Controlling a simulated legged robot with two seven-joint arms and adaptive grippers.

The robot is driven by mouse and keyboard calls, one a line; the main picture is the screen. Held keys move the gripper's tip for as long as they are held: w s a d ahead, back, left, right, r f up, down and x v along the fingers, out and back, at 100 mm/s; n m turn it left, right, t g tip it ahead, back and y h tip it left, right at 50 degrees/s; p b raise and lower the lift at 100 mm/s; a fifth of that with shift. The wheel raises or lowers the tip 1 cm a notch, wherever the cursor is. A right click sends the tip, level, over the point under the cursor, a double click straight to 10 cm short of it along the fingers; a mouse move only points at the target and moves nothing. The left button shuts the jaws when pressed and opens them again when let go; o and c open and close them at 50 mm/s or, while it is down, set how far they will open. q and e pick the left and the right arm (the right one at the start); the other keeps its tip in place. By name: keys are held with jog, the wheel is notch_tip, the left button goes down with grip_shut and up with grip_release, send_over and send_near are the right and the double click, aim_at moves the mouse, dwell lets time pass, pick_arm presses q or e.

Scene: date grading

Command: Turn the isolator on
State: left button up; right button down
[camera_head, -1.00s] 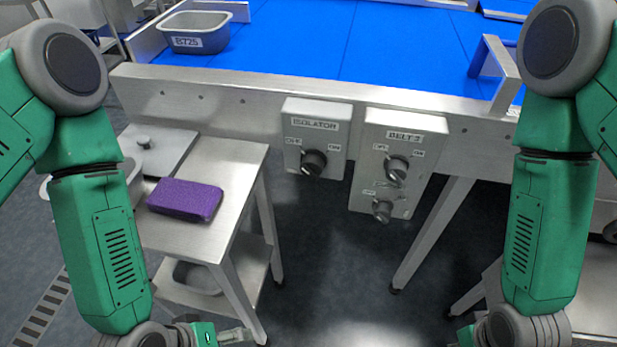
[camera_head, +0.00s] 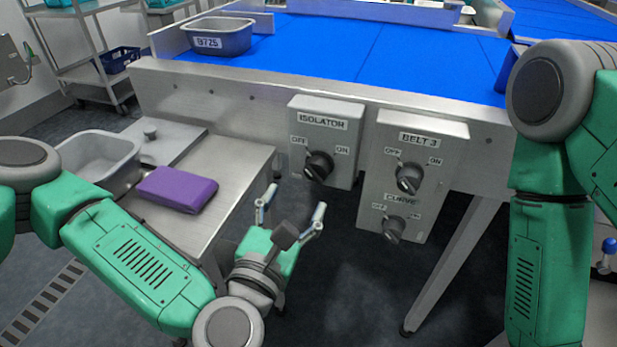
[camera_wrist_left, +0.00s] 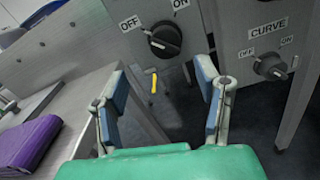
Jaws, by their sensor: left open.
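The isolator box (camera_head: 340,113) is a grey box on the front of the conveyor frame, labelled ISOLATOR, OFF and ON. Its black rotary knob (camera_head: 318,166) also shows in the left wrist view (camera_wrist_left: 163,40), where a pale mark on it faces the OFF side. My left gripper (camera_head: 293,203) is open and empty, below and slightly left of the knob, apart from it. In the left wrist view the open fingers (camera_wrist_left: 161,78) frame the space just below the knob. My right arm shows at the right, but its gripper is out of view.
The BELT 3 and CURVE box (camera_head: 438,155) hangs right of the isolator. A grey bin (camera_head: 222,38) sits on the blue belt (camera_head: 340,45).

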aim_at(314, 178)
pick_arm(q)
jog(key=x, duration=0.3)
jog(key=d+b+x, duration=0.1)
jog(key=x, duration=0.3)
jog(key=shift+s+d+f, duration=0.1)
jog(key=shift+s+d, duration=0.1)
jog(key=shift+s, duration=0.1)
jog(key=shift+w+a, duration=0.15)
jog(key=shift+w, duration=0.2)
jog(key=shift+w+a+b, duration=0.3)
jog(key=shift+a, duration=0.15)
jog(key=shift+d, duration=0.4)
jog(key=shift+c, duration=0.8)
jog(key=shift+d, duration=0.25)
jog(key=c, duration=1)
jog(key=shift+a, duration=0.15)
pick_arm(e)
jog(key=shift+d+f, duration=0.2)
jog(key=shift+f, duration=0.35)
jog(key=shift+d+f, duration=0.15)
jog(key=shift+f, duration=0.4)
